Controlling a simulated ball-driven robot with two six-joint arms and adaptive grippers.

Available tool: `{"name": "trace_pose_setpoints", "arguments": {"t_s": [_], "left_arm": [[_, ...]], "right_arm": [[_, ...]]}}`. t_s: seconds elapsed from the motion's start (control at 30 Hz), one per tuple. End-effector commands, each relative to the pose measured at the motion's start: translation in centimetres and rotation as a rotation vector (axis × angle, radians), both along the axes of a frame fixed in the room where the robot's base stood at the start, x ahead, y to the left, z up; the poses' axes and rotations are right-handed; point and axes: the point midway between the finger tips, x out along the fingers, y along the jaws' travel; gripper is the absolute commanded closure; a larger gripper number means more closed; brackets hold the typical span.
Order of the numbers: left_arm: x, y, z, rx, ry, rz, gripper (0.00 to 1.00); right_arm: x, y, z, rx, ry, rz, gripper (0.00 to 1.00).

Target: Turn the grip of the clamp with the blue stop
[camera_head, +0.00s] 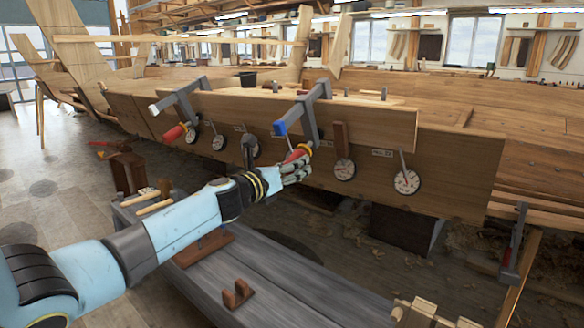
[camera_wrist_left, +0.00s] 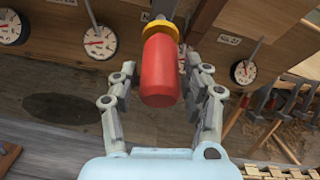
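The clamp with the blue stop (camera_head: 311,112) sits over the top edge of the plank, its blue stop (camera_head: 280,128) facing left. Its red grip (camera_wrist_left: 161,72) hangs below a yellow collar (camera_wrist_left: 160,28) and points toward my left wrist camera. My left gripper (camera_head: 297,168) is at this grip, its fingers on both sides of it. In the left wrist view, narrow gaps show between the fingers (camera_wrist_left: 160,82) and the grip, so the gripper looks open around it. In the head view the hand partly hides the grip. My right gripper is not in view.
A second clamp with a white stop (camera_head: 178,97) and red grip (camera_head: 173,133) stands to the left on the same plank (camera_head: 375,118). Several dial gauges (camera_head: 407,181) hang along the hull. A grey bench (camera_head: 290,290) lies below my left arm.

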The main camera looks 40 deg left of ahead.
Motion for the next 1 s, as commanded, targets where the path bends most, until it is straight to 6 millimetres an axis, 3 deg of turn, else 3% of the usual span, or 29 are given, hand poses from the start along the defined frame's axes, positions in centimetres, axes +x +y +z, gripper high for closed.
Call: {"name": "trace_pose_setpoints", "arguments": {"t_s": [0.03, 0.3, 0.67, 1.0], "left_arm": [[0.0, 0.0, 0.0, 0.000, 0.000, 0.000, 0.61], [0.0, 0.0, 0.0, 0.000, 0.000, 0.000, 0.96], [0.0, 0.1, -0.1, -0.054, -0.002, -0.018, 0.96], [0.0, 0.1, -0.3, -0.287, -0.013, -0.103, 0.96]], "right_arm": [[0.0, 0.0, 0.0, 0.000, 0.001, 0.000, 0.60], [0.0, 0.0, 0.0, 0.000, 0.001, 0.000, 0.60], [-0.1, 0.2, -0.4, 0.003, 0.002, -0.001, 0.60], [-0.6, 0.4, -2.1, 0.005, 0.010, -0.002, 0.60]]}}
